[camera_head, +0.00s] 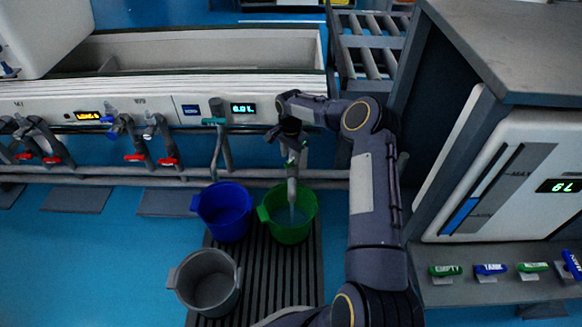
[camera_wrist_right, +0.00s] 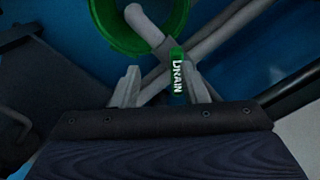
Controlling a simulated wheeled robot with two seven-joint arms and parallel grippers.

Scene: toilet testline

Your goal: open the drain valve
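The green drain valve handle, lettered DRAIN (camera_wrist_right: 177,76), shows in the right wrist view between the two fingertips of my right gripper (camera_wrist_right: 162,88). It is nearer the right finger, with a clear gap to the left one. The gripper is open; whether the handle touches a finger I cannot tell. In the head view my right gripper (camera_head: 291,146) is over the valve, largely hiding it, above a grey spout (camera_head: 292,188). The spout points down into a green bucket (camera_head: 304,228). My left gripper is not in view.
A blue bucket (camera_head: 224,217) and a grey bucket (camera_head: 207,284) stand beside the green one on a dark slatted grate (camera_head: 256,287). Red-handled valves (camera_head: 168,161) line the pipes at left. A cabinet with a 6 L display (camera_head: 558,186) stands at right, above labelled blocks (camera_head: 490,269).

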